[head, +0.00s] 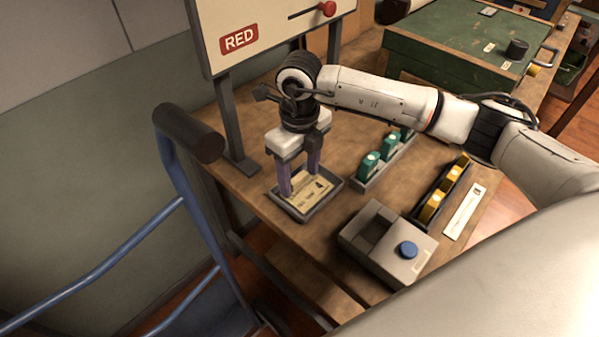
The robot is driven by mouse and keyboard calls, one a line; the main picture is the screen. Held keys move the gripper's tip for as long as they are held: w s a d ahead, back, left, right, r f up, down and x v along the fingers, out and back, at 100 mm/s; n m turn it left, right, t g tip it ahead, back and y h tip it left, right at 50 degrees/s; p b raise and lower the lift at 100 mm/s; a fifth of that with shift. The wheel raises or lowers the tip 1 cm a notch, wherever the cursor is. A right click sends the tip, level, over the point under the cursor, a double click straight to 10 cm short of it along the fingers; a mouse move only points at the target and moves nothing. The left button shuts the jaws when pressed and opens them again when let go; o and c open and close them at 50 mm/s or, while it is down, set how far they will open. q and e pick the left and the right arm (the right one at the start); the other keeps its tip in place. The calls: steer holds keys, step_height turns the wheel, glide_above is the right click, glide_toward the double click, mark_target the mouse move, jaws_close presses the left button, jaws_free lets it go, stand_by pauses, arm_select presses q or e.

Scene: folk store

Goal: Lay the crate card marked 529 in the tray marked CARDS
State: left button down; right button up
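A cream card (308,192) with dark print lies flat inside a shallow grey tray (292,212) near the table's left edge. The print is too small to read surely, so I cannot confirm 529. No CARDS marking on the tray is legible. My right gripper (301,183) points down over the tray, its two purple fingers apart, with the tips down at the card. The fingers hide part of the card and the tray's far side. My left gripper is not in view.
A grey box with a blue button (408,249) stands in front. A rack of green pieces (369,164), a rack of yellow pieces (433,206) and a white strip (465,212) lie right. A RED sign (238,39) stands behind. A blue-railed cart (168,212) is left.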

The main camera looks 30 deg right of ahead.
mark_target(300, 178)
step_height(300, 178, up, 12)
steer(key=shift+r, duration=0.15)
stand_by(0.5)
